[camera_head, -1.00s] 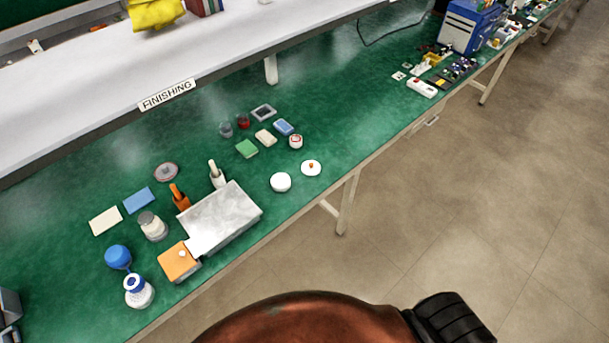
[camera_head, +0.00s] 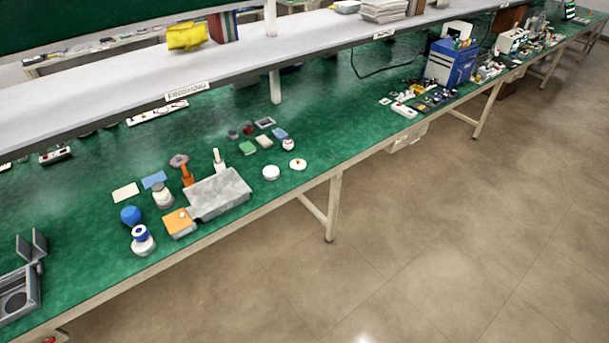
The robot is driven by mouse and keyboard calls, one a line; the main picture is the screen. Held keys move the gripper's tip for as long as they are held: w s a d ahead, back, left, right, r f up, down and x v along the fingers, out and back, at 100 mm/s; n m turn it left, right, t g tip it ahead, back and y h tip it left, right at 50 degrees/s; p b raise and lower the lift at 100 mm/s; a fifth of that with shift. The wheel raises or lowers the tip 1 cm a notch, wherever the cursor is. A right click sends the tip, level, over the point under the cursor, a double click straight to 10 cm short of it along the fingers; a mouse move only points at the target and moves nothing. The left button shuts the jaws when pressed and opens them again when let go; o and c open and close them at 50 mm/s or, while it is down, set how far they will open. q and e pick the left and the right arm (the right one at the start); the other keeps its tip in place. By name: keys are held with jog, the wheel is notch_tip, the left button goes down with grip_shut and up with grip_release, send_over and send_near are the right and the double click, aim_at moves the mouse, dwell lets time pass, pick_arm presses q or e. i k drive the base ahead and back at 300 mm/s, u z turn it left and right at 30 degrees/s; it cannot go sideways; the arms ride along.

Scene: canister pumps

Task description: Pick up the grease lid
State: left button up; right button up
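Two small white round pieces lie near the front edge of the green bench in the head view. One is a plain white disc or low tub (camera_head: 271,173). The other is a flat white lid-like disc with a small orange-brown knob (camera_head: 298,164), just right of it. No label is readable, so I cannot tell which is the grease lid. A blue round piece (camera_head: 131,215) and a white jar with a blue ring (camera_head: 142,240) stand further left. Neither of my grippers is in view.
A grey metal box (camera_head: 220,193) and an orange block (camera_head: 179,223) stand left of the discs. Small blocks and jars lie behind them. A white shelf (camera_head: 110,83) runs above the bench. Bench surface (camera_head: 345,140) right of the discs is clear, as is the floor (camera_head: 430,230).

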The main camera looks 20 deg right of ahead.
aim_at(297, 165)
jog(key=z, duration=0.5)
jog(key=i, duration=0.6)
jog(key=z, duration=0.55)
jog(key=i, duration=0.85)
jog(key=u, duration=0.05)
